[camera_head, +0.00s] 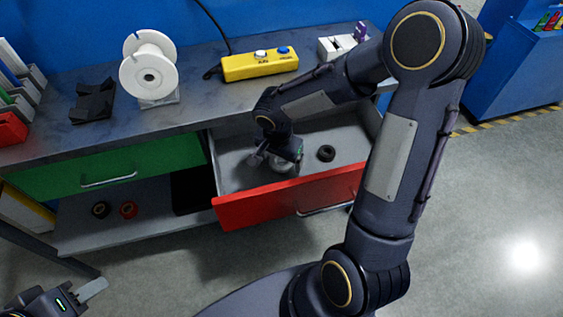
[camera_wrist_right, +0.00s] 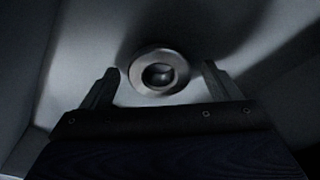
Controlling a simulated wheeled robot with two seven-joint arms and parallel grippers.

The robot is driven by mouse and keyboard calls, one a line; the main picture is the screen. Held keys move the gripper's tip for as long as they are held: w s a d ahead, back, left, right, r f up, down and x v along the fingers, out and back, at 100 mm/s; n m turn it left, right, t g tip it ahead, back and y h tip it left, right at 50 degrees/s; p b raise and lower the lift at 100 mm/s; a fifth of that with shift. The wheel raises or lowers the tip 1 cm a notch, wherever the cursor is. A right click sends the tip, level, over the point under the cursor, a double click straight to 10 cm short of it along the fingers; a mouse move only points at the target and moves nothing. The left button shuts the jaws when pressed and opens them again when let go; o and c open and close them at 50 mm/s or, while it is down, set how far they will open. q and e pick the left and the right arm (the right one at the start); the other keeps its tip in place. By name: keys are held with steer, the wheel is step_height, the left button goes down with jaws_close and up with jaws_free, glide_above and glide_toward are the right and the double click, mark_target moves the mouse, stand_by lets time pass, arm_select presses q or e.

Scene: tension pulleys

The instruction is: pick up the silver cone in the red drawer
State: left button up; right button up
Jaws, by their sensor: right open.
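The red drawer (camera_head: 240,207) is pulled open below the workbench. The silver cone (camera_wrist_right: 139,74) shows in the right wrist view as a round metal piece with a dark hole, on the grey drawer floor. In the head view a silver part (camera_head: 285,168) shows just under my right gripper (camera_head: 276,162), which mostly hides it. My right gripper is open inside the drawer. In the wrist view its two fingers stand left and right of the cone, with gaps on both sides. My left gripper (camera_head: 92,290) is at the lower left, cut off by the frame edge, away from the drawer.
A black ring (camera_head: 326,153) lies in the drawer right of my gripper. The drawer's front and side walls stand close around my right gripper. A green drawer (camera_head: 150,170) is shut at left. The bench holds a white spool (camera_head: 150,73) and a yellow button box (camera_head: 258,65).

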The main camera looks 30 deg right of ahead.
steer(key=c, duration=1.1)
steer(key=shift+r, duration=0.15)
